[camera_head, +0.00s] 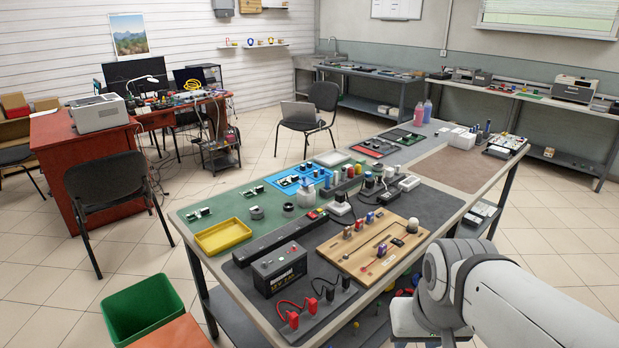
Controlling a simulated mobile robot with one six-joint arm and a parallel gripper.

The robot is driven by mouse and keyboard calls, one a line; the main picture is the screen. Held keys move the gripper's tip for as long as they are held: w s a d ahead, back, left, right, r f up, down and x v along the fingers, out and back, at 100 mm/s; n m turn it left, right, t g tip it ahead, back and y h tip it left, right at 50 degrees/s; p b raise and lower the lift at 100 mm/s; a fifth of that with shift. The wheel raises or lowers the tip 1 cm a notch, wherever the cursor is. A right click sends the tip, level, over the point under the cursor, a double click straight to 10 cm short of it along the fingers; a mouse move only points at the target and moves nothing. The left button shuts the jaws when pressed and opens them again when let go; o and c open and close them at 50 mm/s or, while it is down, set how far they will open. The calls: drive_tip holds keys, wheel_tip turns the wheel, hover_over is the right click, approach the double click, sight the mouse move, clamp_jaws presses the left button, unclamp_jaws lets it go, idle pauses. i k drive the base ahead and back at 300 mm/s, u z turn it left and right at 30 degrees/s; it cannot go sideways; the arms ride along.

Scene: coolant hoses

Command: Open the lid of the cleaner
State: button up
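I cannot tell for sure which thing is the cleaner. A grey box-shaped machine (574,89) with a darker front stands on the bench along the right wall, far from me. Its top looks closed, but it is too small to make out a lid. Another light grey boxy machine (98,114) sits on the red desk at the left and looks like a printer. My white arm reaches in from the lower right, beside the near workbench. My gripper's fingers do not show.
The near workbench (445,213) is crowded with a black battery (279,270), a wooden board (372,247) and a yellow tray (222,236). A green bin (141,306) and a black chair (110,195) stand at the left. Tiled floor is open right of the workbench.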

sight(304, 182)
drive_tip(key=z, duration=1.75)
drive_tip(key=i, duration=1.8)
drive_tip(key=u, duration=0.9)
drive_tip(key=k, duration=0.1)
drive_tip(key=u, duration=2.75)
drive_tip(key=i, duration=0.9)
